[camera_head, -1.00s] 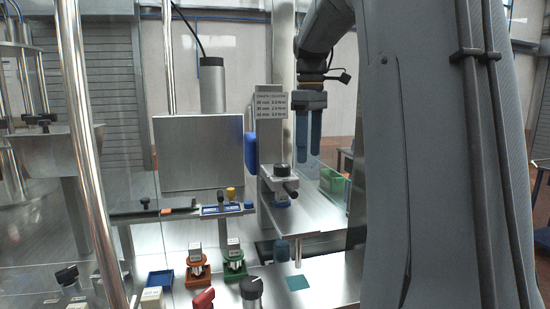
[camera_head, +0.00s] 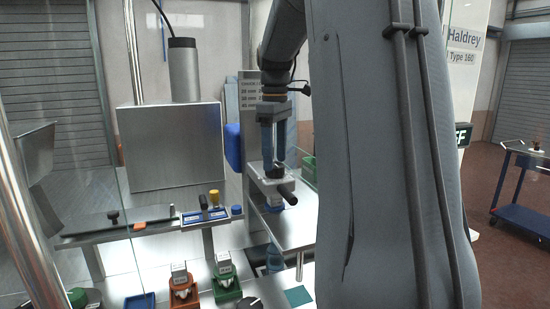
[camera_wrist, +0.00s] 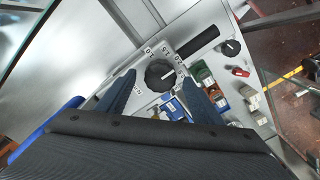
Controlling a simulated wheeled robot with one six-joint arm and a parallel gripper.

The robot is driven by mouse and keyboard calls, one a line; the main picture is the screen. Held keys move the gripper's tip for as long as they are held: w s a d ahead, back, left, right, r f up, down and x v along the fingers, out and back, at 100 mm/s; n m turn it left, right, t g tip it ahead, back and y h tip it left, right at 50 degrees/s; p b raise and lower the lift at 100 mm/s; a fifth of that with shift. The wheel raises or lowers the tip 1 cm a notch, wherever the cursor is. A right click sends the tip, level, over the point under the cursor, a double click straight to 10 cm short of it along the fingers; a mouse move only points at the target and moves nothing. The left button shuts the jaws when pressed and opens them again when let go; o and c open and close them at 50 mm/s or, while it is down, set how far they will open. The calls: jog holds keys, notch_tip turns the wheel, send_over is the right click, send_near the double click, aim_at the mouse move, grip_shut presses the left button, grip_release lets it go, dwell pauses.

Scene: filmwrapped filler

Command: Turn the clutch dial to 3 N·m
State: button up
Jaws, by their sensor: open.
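The clutch dial (camera_wrist: 159,74) is a round black knob on a pale metal plate, with printed numbers around part of its rim. It has a light pointer mark on its right side; I cannot tell surely which number it meets. My gripper (camera_wrist: 158,82) is open, its two blue-grey fingers on either side of the dial in the wrist view, with no clear contact. In the head view my gripper (camera_head: 273,150) points down just above the dial (camera_head: 277,172), which its fingers partly hide.
A black handle (camera_wrist: 198,40) sticks out beside the dial. A blue block (camera_head: 233,147) is close on the left. Orange (camera_head: 184,295) and green (camera_head: 226,289) fixtures stand on the bench below.

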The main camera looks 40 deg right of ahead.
jog(key=shift+f, duration=1.05)
jog(key=c, duration=1.1)
jog(key=shift+o, duration=0.2)
